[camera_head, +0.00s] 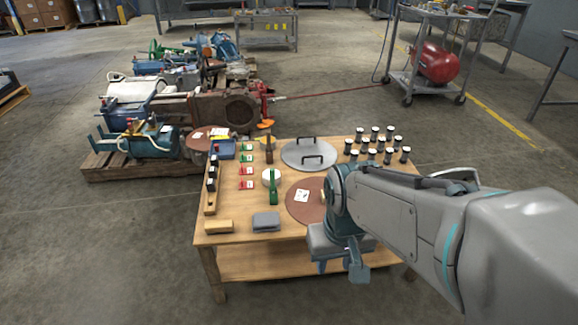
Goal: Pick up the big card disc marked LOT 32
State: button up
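A big brown disc (300,212) lies flat on the wooden table, with a white label on its upper left; the print is too small to read. My arm and gripper hide its right part. I cannot tell which one says LOT 32. My gripper (340,268) points down in front of the table disc's near right side, in line with the table's front edge. Its two fingers stand apart with nothing visible between them.
On the table (240,212) are a grey disc with two handles (308,155), several black-and-white jars (372,153), a green-handled tool (273,188), a tan block (219,226), a grey block (266,222) and a blue tray (223,150). Machinery fills the pallet (100,170). Floor left of the table is clear.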

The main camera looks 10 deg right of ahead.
aim_at(305, 201)
jog(key=u, duration=0.6)
jog(key=i, duration=0.85)
jog(key=z, duration=1.8)
